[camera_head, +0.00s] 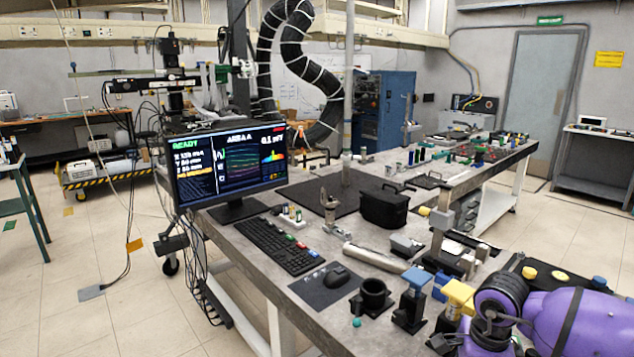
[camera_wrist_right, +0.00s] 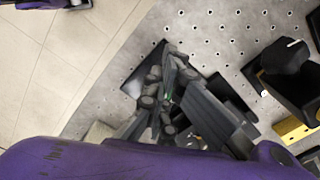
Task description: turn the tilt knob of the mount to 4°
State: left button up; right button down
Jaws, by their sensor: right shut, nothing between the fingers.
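In the right wrist view, my right gripper (camera_wrist_right: 166,98) is shut and empty, its dark fingers together above the perforated plate. A black round knob (camera_wrist_right: 286,56) with a pale line on its top sits on a dark block (camera_wrist_right: 300,92) to the right of the fingers, apart from them. It may be the mount's tilt knob; I cannot read any degree marking. In the head view, my purple right arm comes in at the lower right, beside a black post with a blue top (camera_head: 416,279) and a yellow-topped part (camera_head: 458,296). My left gripper is not in view.
A monitor (camera_head: 232,165), keyboard (camera_head: 274,246) and mouse (camera_head: 336,277) stand on the grey bench. A black cup-like holder (camera_head: 373,294), a silver cylinder (camera_head: 375,257) and a black case (camera_head: 385,208) lie nearby. In the wrist view, a yellow block (camera_wrist_right: 291,130) stands below the knob.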

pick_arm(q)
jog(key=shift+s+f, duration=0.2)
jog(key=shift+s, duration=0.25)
pick_arm(e)
jog(key=shift+d+f, duration=0.15)
jog(key=shift+d, duration=0.25)
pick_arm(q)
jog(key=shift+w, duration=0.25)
pick_arm(e)
jog(key=shift+d, duration=0.2)
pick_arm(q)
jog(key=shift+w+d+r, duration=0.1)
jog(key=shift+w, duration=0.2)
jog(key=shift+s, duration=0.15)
pick_arm(e)
jog(key=shift+w, duration=0.1)
